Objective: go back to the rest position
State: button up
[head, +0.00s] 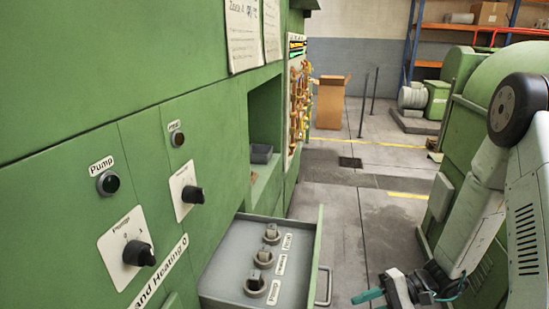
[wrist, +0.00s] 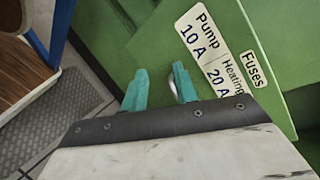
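My gripper (head: 372,297) is low in the head view, right of the open drawer (head: 313,250) and apart from its handle (head: 325,287). In the wrist view, the two teal fingers of my gripper (wrist: 160,88) are spread apart and no held object shows between them. A small pale curved piece, perhaps the drawer handle, shows beside the right finger. Behind it is a green panel with a label (wrist: 222,55) reading Pump 10 A, Heating 20 A, Fuses. My arm comes down from the right.
The green cabinet (head: 60,90) with knobs fills the left. Several round grey fuses (head: 264,258) stand in the drawer. A large green machine (head: 465,130) stands close to my arm on the right. Open floor (head: 335,215) lies between, with a cardboard box (head: 332,103) farther back.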

jog(key=s+d+r+n+t+h, duration=0.1)
jog(key=s+r+h, duration=0.6)
jog(key=r, duration=0.7)
jog(key=s+d+r+n+t+h, duration=0.2)
jog(key=s+r+h, duration=0.5)
jog(key=r, duration=0.6)
jog(key=shift+s+d+r+n, duration=0.4)
jog(key=shift+s+d+n, duration=0.45)
jog(key=shift+s, duration=0.45)
